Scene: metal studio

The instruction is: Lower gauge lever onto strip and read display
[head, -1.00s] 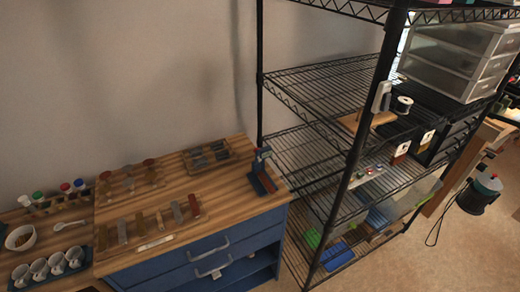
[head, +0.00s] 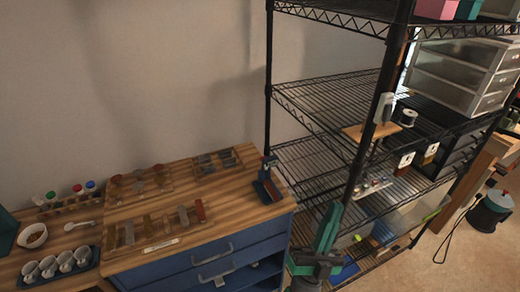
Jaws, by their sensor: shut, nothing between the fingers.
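A small blue device with an upright post (head: 268,184), which looks like the gauge, stands at the right end of the wooden bench top (head: 225,205). Its lever and display are too small to make out. Several flat strips (head: 157,229) in brown, grey and rust lie in a row near the front of the bench, left of the device. My gripper (head: 334,210), teal with a dark grey base, points up at the lower middle. It looks shut and empty. It is to the right of the bench in the picture, in front of the rack, apart from the device and strips.
A black wire rack (head: 320,100) stands right of the bench. On the bench are a tray of metal pieces (head: 217,163), more pieces (head: 140,183) behind the strips, a bowl (head: 33,236) and a tray of cups (head: 60,267). Blue drawers (head: 215,262) are below.

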